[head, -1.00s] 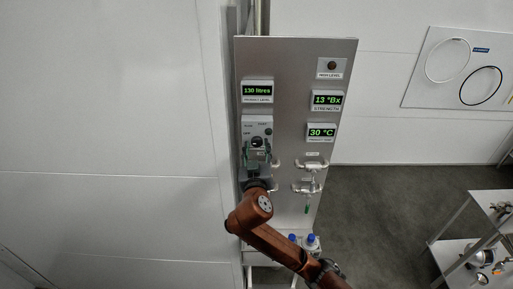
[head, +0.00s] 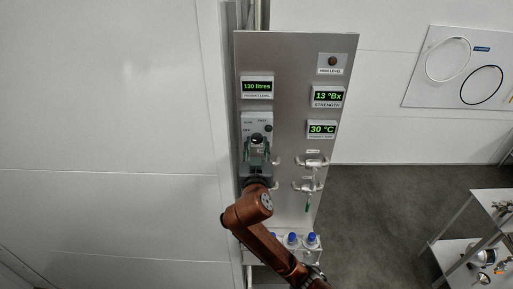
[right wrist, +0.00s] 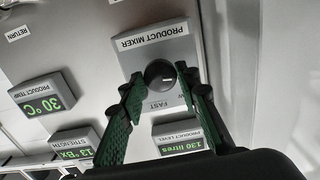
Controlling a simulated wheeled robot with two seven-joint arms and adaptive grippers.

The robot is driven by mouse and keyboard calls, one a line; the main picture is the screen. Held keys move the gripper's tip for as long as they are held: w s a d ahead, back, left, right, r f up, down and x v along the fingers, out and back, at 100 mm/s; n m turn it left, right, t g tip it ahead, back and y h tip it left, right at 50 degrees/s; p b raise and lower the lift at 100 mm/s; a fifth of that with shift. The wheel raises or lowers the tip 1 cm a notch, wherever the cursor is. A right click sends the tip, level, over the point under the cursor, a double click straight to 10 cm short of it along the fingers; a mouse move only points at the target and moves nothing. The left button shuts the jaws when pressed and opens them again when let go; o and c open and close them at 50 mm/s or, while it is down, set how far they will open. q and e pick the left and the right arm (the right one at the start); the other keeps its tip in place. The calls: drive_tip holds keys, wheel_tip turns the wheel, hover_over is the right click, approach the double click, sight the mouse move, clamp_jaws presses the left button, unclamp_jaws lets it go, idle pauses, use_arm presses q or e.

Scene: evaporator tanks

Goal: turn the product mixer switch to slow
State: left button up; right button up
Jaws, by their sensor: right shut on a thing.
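The product mixer switch is a dark round knob on a grey box on the steel panel. It shows in the head view (head: 257,139) and in the right wrist view (right wrist: 160,73), where a small pale mark is on the knob's right side. The FAST label is readable below the knob; the SLOW label is partly hidden by a finger. My right gripper (head: 257,156) is at the switch from below, its green fingers (right wrist: 163,88) on either side of the knob and shut on it. My left gripper is out of view.
The panel (head: 285,110) also bears a product level display (head: 257,87), strength display (head: 328,96), temperature display (head: 322,129) and valves (head: 312,162) to the right of the switch. Blue-capped bottles (head: 311,240) stand below. A metal shelf (head: 492,205) is at far right, with clear floor between.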

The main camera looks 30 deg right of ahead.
drive_tip(key=m+b, duration=0.2)
drive_tip(key=m, duration=0.1)
drive_tip(key=shift+f, duration=0.15)
drive_tip(key=shift+m+b, duration=0.7)
drive_tip(key=shift+m, duration=1.1)
drive_tip(key=shift+r, duration=0.2)
drive_tip(key=o, duration=1.1)
drive_tip(key=shift+o, duration=0.2)
wheel_tip(320, 180, up, 10)
